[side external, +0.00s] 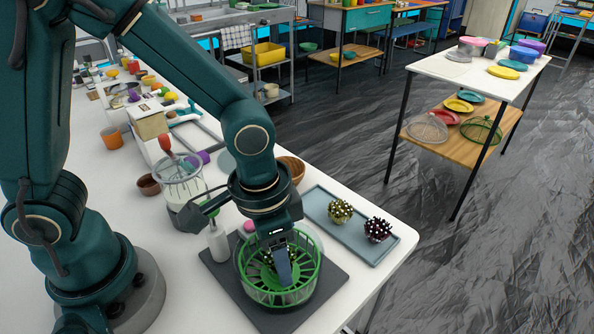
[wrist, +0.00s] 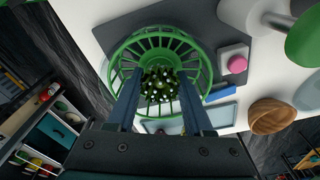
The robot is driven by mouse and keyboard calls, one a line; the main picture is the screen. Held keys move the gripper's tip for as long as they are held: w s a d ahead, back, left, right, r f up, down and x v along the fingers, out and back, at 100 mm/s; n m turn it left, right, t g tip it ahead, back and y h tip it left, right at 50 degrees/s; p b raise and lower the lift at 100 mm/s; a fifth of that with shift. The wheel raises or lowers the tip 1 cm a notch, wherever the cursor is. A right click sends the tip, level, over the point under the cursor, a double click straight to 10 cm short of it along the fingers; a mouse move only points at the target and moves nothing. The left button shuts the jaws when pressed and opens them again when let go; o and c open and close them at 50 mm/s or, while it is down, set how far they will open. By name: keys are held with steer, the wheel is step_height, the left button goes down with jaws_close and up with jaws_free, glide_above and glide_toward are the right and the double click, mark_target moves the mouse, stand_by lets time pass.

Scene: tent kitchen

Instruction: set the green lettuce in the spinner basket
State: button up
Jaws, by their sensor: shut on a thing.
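The green spinner basket (side external: 311,279) stands on a dark grey mat (side external: 222,271) near the front of the white table; its round slotted wall also shows in the wrist view (wrist: 124,52). My gripper (side external: 281,268) points down into the basket. In the wrist view, my gripper (wrist: 158,98) is shut on the green lettuce (wrist: 158,82), a dark green head with pale tips, which sits between the fingers and inside the basket's rim. The fingers hide its sides. Whether it touches the basket floor, I cannot tell.
A blue-grey tray (side external: 352,238) right of the basket holds a yellow-green head (side external: 340,210) and a dark purple head (side external: 378,229). The table's edge is near the mat.

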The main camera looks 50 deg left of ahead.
mark_target(271, 257)
steer(key=shift+f, duration=0.3)
steer(key=o, duration=0.7)
steer(key=shift+s+a+r, duration=0.1)
steer(key=shift+s+r, duration=0.05)
steer(key=shift+r, duration=1.7)
steer(key=shift+s+a+r, duration=0.1)
steer(key=shift+s+r, duration=0.1)
steer(key=shift+r, duration=1.6)
steer(key=shift+s+r, duration=0.15)
steer(key=shift+r, duration=1.7)
